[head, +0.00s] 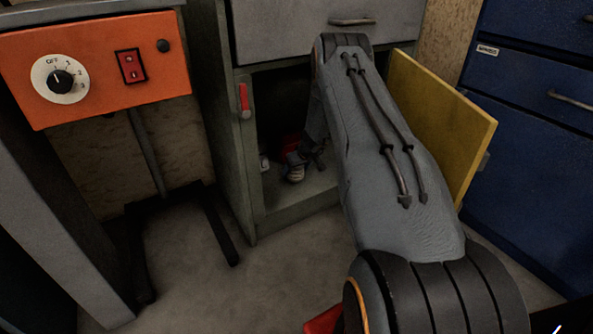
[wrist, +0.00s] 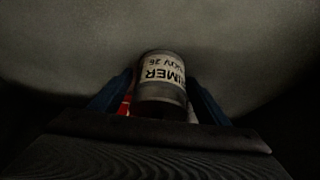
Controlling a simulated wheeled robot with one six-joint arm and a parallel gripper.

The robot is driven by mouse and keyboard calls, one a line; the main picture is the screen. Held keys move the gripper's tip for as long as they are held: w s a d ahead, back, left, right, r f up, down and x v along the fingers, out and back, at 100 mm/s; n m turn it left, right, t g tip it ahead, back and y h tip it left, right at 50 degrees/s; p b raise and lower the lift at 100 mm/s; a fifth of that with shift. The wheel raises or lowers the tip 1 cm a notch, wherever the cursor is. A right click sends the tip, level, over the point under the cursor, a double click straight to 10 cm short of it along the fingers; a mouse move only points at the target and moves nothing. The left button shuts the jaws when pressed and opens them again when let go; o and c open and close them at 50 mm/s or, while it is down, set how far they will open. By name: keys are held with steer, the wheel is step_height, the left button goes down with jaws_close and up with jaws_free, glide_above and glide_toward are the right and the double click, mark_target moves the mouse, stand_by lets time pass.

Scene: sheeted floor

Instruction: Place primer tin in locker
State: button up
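The primer tin (wrist: 162,75) shows in the wrist view as a small grey can, with "PRIMER" and a date upside down on its pale label. My gripper (wrist: 161,82) has a blue finger on each side of the tin, close against it, and looks shut on it. The locker (head: 230,150) is a grey-green cabinet with a yellow door (head: 440,120) swung open to the right. In the head view my arm reaches into its dark opening. My gripper there is partly hidden by the arm and shadow, and I cannot clearly tell the tin from other things.
Dim red and pale items (head: 294,170) show low inside the locker near my gripper. A grey drawer (head: 300,35) sits above the opening. An orange control box (head: 97,68) stands at left, and a blue cabinet (head: 530,130) at right.

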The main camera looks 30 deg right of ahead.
steer(key=p+v, duration=0.5)
steer(key=v, duration=0.7)
steer(key=shift+r, duration=0.15)
stand_by(0.4)
